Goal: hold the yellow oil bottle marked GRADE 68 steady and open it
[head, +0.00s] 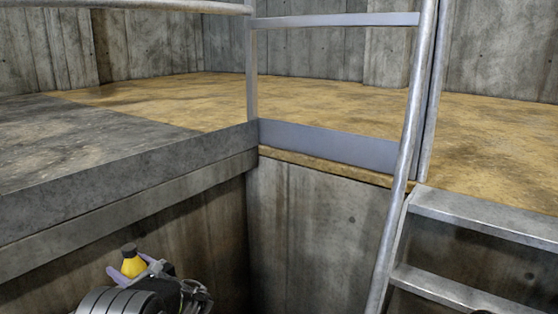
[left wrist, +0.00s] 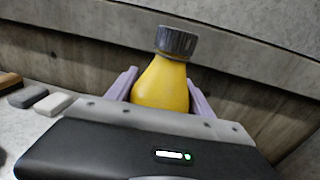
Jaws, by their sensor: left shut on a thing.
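The yellow oil bottle (head: 132,263) has a dark ribbed cap (head: 128,248) and shows at the lower left of the head view. My left gripper (head: 133,268) is shut on it, with a purple finger on either side. In the left wrist view the bottle (left wrist: 163,85) stands nearly upright between the fingers (left wrist: 162,98), and its cap (left wrist: 177,42) is on its neck. The bottle's lower part and any GRADE 68 marking are hidden behind the gripper body. My right gripper is in neither view.
A concrete ledge (head: 100,190) runs above and beyond the bottle. Metal steps (head: 470,220) with a handrail (head: 400,160) stand at the right. In the left wrist view, small grey and white blocks (left wrist: 53,104) lie on a pale surface at the left.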

